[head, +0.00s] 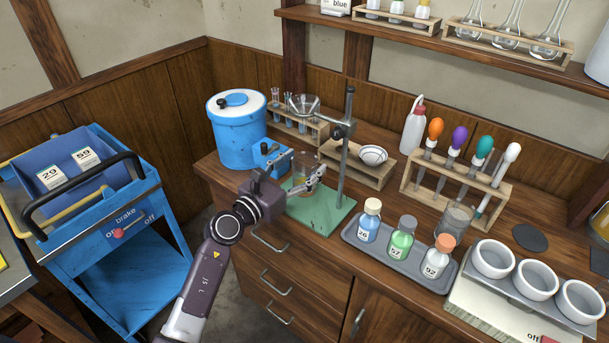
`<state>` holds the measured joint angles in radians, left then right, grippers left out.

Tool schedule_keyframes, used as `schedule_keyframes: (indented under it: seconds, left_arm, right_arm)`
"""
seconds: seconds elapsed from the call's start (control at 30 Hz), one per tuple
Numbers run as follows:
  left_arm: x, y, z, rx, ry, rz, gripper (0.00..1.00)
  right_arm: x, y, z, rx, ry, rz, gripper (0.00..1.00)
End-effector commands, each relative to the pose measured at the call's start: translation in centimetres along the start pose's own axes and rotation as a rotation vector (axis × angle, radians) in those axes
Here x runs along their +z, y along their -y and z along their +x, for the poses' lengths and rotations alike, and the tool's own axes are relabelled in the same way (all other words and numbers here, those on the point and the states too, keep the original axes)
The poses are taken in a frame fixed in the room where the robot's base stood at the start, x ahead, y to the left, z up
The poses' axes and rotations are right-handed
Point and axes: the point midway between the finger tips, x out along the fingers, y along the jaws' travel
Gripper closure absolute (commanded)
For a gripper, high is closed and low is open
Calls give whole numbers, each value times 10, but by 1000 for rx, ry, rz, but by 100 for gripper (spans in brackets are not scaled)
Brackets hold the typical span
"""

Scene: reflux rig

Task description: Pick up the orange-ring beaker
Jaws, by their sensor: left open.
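A clear glass beaker (304,162) with an orange-brown tint stands by the stand's green base (325,216); my gripper hides much of it, and I cannot make out its ring clearly. My left gripper (316,180) reaches in from the lower left, its fingers open at the beaker. I cannot tell whether the fingers touch the glass. A second clear beaker (456,218) stands on the bench behind the bottle tray, with no orange ring that I can make out. My right gripper is out of view.
The stand's upright rod (344,150) rises just right of my gripper. A blue drum (238,134) stands behind left. A grey tray (376,243) of capped bottles lies to the right, near a dropper rack (455,188) and white bowls (536,279). A blue cart (112,217) stands left.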

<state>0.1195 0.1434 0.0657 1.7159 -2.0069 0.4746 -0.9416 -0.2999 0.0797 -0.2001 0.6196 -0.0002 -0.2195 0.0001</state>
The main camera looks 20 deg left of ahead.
Motion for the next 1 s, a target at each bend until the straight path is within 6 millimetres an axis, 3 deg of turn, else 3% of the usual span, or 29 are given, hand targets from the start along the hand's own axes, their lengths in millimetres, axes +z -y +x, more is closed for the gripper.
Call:
schedule_keyframes:
  seconds: [0.33, 0.77, 1.0]
  left_arm:
    - [0, 0, 8, 0, 0, 0, 37]
    - [0, 0, 8, 0, 0, -1, 84]
    - [0, 0, 8, 0, 1, 0, 85]
  right_arm:
    - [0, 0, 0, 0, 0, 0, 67]
    - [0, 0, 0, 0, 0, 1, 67]
    - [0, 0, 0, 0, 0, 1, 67]
